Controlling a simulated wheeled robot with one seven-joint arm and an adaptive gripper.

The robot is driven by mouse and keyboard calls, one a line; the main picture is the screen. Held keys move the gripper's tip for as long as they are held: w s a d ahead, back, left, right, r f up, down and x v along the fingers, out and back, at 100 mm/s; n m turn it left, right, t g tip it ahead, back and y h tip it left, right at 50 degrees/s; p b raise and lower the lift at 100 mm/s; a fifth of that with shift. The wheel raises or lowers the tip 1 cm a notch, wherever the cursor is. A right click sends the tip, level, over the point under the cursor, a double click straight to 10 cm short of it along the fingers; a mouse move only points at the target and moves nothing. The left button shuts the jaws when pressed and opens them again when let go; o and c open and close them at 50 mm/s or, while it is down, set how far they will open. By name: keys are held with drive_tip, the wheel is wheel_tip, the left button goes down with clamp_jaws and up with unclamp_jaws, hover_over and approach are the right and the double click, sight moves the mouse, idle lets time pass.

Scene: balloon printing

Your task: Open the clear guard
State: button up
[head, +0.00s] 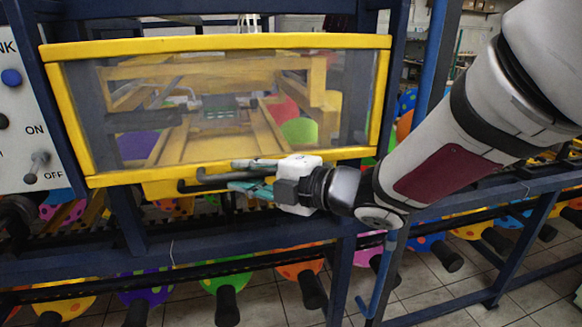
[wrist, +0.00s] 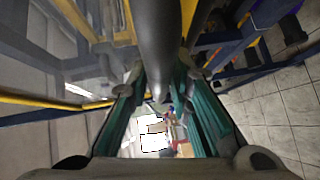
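The clear guard (head: 235,105) is a transparent panel in a yellow frame on the machine's front. It hangs down over the opening and looks closed. A dark bar handle (head: 186,187) runs along its lower edge. My gripper (head: 236,175) is at this handle, reaching in from the right, with one teal finger above the bar and one below. In the wrist view the dark bar (wrist: 160,40) runs between the two teal fingers (wrist: 160,95). Small gaps seem to show beside the bar, so the fingers look open around it. Part of the bar is hidden by the fingers.
A white control panel (head: 25,110) with a blue button and an ON/OFF switch stands at the left. Dark blue frame beams (head: 285,235) surround the guard. Colourful balloons (head: 228,278) sit below. A blue hook-shaped bar (head: 378,280) hangs below my wrist.

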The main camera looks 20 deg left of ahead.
clamp_jaws()
drive_tip(key=shift+r, duration=0.1)
wheel_tip(320, 180, up, 29)
drive_tip(key=p, duration=1.3)
drive_tip(key=o, duration=0.6)
unclamp_jaws()
drive_tip(key=shift+d, duration=0.15)
drive_tip(key=v, duration=1.1)
drive_tip(key=shift+s+d, duration=0.15)
drive_tip(key=shift+d, duration=0.25)
